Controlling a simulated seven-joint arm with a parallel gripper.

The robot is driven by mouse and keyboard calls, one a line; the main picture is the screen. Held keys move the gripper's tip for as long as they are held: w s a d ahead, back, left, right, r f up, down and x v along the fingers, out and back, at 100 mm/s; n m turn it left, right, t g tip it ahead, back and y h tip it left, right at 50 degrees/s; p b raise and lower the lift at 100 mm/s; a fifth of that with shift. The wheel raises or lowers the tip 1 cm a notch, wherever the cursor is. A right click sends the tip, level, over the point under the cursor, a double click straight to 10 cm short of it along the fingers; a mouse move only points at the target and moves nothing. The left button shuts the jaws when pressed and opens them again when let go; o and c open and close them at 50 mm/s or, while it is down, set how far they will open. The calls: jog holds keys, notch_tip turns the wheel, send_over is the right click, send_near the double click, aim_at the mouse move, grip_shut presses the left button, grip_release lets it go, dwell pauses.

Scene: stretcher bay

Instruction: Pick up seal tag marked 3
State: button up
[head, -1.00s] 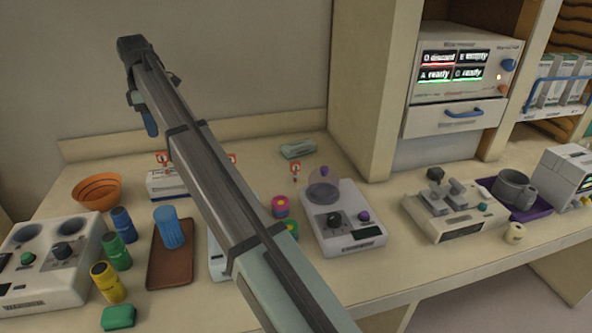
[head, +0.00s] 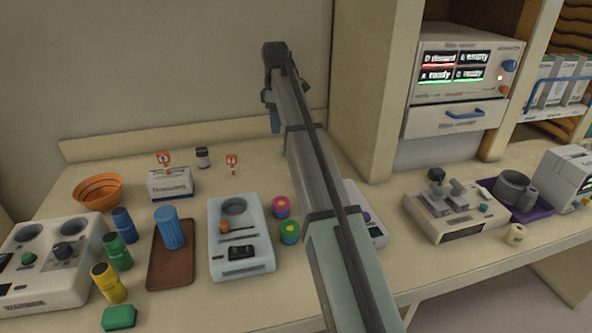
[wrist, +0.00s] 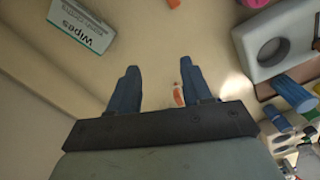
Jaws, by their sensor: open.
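Two small red-and-white seal tags show in the head view, one (head: 164,159) at the top of a white box and one (head: 232,161) to its right. Their numbers are too small to read. My gripper (head: 274,126) is at the back of the counter, to the right of both tags. In the wrist view my gripper (wrist: 160,66) is open and empty. An orange-and-white tag (wrist: 179,95) shows between the fingers, close beside the right one; its mark is not legible. Part of another orange piece (wrist: 173,4) shows at the top edge.
A wipes box (wrist: 82,26) lies left of my fingers in the wrist view. A small dark-lidded jar (head: 203,157) stands between the tags in the head view. A white device (head: 258,262) and two coloured pots (head: 281,207) stand nearer the front. My arm hides the counter behind it.

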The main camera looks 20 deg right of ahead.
jog(key=s+d+f, duration=0.1)
jog(key=s, duration=0.1)
jog(key=s+d+f+n, duration=0.1)
jog(key=s+d+n, duration=0.1)
jog(key=s+d, duration=0.1)
jog(key=shift+s+f, duration=0.35)
jog(key=shift+f, duration=0.05)
jog(key=n, duration=0.2)
jog(key=shift+w+n, duration=0.1)
jog(key=shift+n, duration=0.3)
notch_tip(320, 180, down, 8)
jog(key=shift+r, duration=0.1)
jog(key=shift+d+f, duration=0.2)
jog(key=shift+f, duration=2.8)
jog(key=shift+c, duration=0.2)
grip_shut()
